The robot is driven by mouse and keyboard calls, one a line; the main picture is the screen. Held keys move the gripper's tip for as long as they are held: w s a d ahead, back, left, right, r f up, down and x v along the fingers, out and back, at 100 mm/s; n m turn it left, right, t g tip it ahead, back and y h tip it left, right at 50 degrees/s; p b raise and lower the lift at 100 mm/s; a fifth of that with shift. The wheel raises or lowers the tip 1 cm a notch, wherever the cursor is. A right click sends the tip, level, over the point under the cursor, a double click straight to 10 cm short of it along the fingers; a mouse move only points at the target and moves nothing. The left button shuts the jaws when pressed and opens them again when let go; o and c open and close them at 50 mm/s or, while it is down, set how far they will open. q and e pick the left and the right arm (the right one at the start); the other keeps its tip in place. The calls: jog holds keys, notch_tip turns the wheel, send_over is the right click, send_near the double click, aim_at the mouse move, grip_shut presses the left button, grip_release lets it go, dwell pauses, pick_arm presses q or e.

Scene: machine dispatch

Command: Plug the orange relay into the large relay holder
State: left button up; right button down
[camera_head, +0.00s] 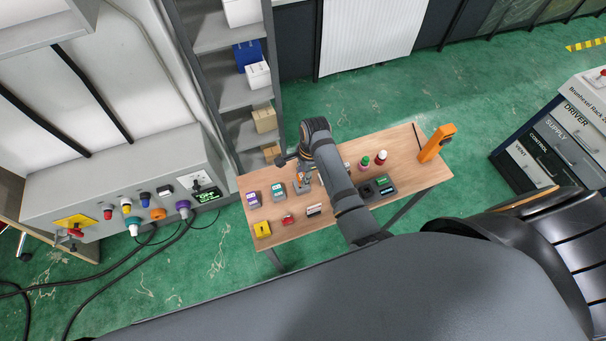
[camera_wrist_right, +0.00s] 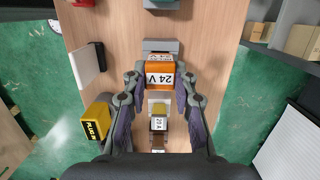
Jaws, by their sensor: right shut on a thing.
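The orange relay (camera_wrist_right: 160,73), marked 24 V, is between the two fingertips of my right gripper (camera_wrist_right: 158,86) in the right wrist view. My right gripper is shut on it. My left gripper is not in view.
Purple (camera_head: 253,200) and teal (camera_head: 278,191) devices stand left on the table (camera_head: 335,226). Two bottles and an orange tool (camera_head: 436,144) stand right. A shelf (camera_head: 235,93) stands behind.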

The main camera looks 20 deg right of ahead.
jog(key=shift+f+b, duration=0.3)
jog(key=shift+f, duration=0.55)
jog(key=c, duration=1)
grip_release()
jog(key=shift+r, duration=0.1)
jog(key=shift+r+p, duration=0.4)
jog(key=shift+r, duration=1.25)
